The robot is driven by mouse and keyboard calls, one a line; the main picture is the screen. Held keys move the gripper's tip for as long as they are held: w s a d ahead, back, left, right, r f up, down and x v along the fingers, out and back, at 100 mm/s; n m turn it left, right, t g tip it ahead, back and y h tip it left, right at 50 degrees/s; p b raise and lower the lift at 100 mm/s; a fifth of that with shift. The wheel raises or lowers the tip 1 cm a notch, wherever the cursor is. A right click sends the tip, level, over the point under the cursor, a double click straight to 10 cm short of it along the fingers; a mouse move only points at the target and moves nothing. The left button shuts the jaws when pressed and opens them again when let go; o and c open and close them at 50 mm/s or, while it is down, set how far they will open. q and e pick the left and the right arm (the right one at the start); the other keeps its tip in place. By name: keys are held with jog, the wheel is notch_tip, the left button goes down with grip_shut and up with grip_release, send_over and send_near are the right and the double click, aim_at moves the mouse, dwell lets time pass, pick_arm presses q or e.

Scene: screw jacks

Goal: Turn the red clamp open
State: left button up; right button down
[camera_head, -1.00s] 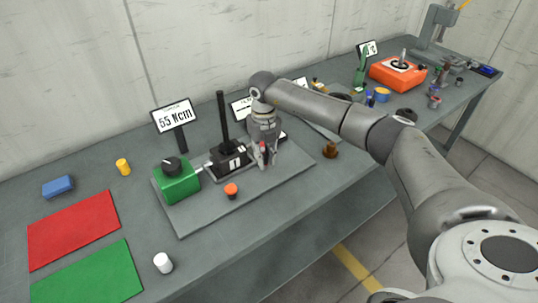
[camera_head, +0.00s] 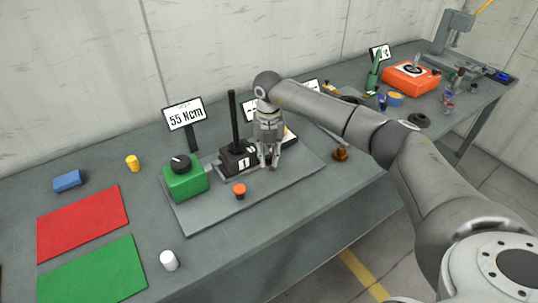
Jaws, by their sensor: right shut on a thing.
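My right gripper (camera_head: 268,164) points down over the right part of the grey base plate (camera_head: 225,207). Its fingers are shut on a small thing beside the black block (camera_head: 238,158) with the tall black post. That thing is almost wholly hidden by the fingers, with only a hint of dark red between them. I take it to be the red clamp, but its angle cannot be told. My left gripper is not in view.
On the plate stand a green box (camera_head: 185,181) with a black knob and an orange button (camera_head: 240,190). A "55 Ncm" sign (camera_head: 184,114) stands behind. A brown piece (camera_head: 340,153) lies right of the plate. The table's front is mostly clear.

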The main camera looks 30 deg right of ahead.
jog(key=c, duration=1.3)
grip_release()
jog(key=shift+r, duration=0.1)
notch_tip(320, 180, up, 12)
jog(key=shift+a, duration=0.1)
